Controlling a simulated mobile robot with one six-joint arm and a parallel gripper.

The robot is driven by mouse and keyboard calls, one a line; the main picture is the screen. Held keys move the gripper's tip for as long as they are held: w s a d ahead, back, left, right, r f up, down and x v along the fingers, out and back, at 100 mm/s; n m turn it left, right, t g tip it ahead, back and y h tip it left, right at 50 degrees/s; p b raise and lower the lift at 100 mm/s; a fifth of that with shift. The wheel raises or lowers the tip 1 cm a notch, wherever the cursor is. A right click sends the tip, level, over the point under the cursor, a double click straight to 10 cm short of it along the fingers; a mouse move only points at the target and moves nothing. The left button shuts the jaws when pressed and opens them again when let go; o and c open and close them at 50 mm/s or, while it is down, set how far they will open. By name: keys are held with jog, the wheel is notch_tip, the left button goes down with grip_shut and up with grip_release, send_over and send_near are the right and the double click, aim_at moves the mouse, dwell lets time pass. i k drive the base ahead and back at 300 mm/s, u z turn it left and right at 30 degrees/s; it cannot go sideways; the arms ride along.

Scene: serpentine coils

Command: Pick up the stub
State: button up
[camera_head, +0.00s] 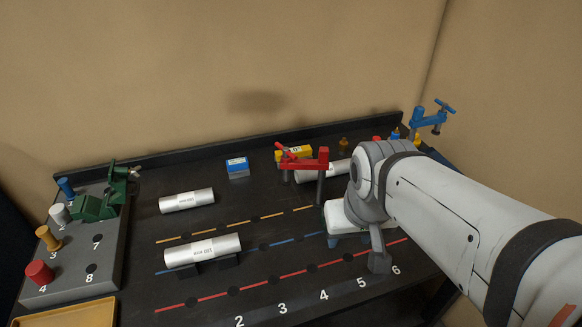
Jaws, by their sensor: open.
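Three silver cylinders that could be the stub lie on the dark bench. One (186,201) lies at the back left. Another (203,251) rests on dark supports in front of it. A third (318,172) lies at the back under the red clamp, partly hidden by the clamp and my arm. Their labels are too small to read, so I cannot tell which is the stub. My gripper (346,241) is low over the right part of the bench, open, to the right of the two left cylinders and apart from them. My wrist partly hides its fingers.
A red clamp (304,164) stands close behind my gripper. A grey rack (108,262) with coloured pegs and a green vise (100,206) is at left. A blue clamp (430,117) stands far right.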

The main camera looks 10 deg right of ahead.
aim_at(217, 246)
jog(key=u, duration=0.05)
jog(key=k, duration=0.55)
jog(key=z, duration=1.8)
jog(key=k, duration=0.75)
jog(key=u, duration=2.05)
jog(key=i, duration=0.65)
